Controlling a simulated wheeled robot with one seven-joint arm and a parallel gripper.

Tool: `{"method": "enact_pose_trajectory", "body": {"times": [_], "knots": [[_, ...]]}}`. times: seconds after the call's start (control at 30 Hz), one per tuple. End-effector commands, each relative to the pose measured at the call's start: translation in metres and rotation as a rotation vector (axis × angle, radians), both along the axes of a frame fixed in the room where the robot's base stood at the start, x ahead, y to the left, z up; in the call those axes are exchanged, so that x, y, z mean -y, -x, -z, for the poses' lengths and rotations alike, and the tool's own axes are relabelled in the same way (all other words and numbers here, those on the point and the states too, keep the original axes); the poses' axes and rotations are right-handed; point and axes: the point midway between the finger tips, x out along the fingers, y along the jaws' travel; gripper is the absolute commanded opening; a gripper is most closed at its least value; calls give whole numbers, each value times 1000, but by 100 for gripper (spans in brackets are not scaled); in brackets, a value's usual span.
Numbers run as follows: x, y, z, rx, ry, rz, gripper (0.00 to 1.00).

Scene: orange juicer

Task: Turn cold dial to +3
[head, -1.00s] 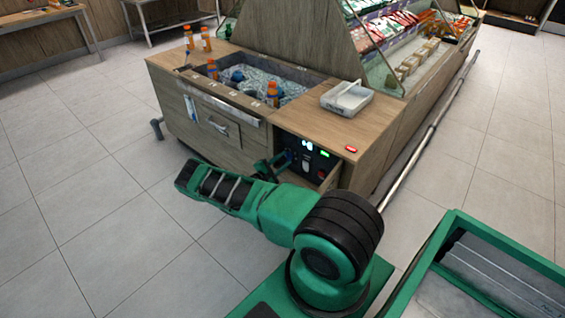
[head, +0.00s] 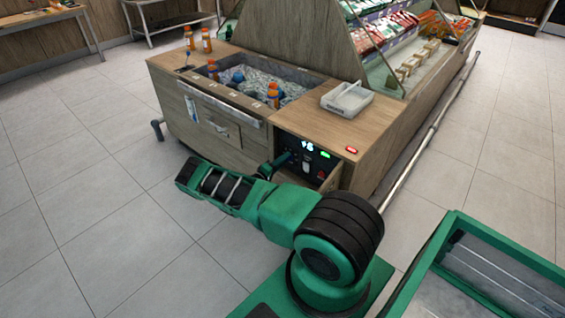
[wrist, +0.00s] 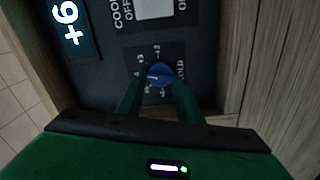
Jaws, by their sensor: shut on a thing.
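The cold dial (wrist: 159,74) is a small blue knob on a dark control panel (wrist: 100,75), ringed by white marks and numbers. My gripper (wrist: 159,84) is shut on the dial, with one green finger on each side of it. The display (wrist: 70,25) on the panel reads +6, turned sideways in the wrist view. The dial's exact pointer setting is too small to read. In the head view, my gripper (head: 281,160) reaches into the panel recess at the counter's front, and the dial is hidden there.
A white switch (wrist: 154,9) with COOL and ON/OFF lettering sits beside the dial. Wooden walls frame the recess closely. The counter top (head: 305,117) holds a grey tray (head: 348,99) and an ice well with bottles (head: 273,95). Open tiled floor lies to the left.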

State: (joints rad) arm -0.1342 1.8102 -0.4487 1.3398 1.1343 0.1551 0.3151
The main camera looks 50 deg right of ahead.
Motion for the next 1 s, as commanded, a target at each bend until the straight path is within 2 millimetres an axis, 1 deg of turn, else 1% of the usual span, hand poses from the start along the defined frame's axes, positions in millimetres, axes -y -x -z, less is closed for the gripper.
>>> {"method": "enact_pose_trajectory", "body": {"times": [0.03, 0.3, 0.5, 0.73, 1.0], "knots": [[-3, 0, 5, 39, -14, -1, 10], [-3, 1, 5, 268, -33, 1, 10], [-3, 1, 6, 393, -45, 1, 10], [-4, 1, 6, 477, -53, 1, 10], [-4, 1, 6, 508, -55, 1, 10]]}}
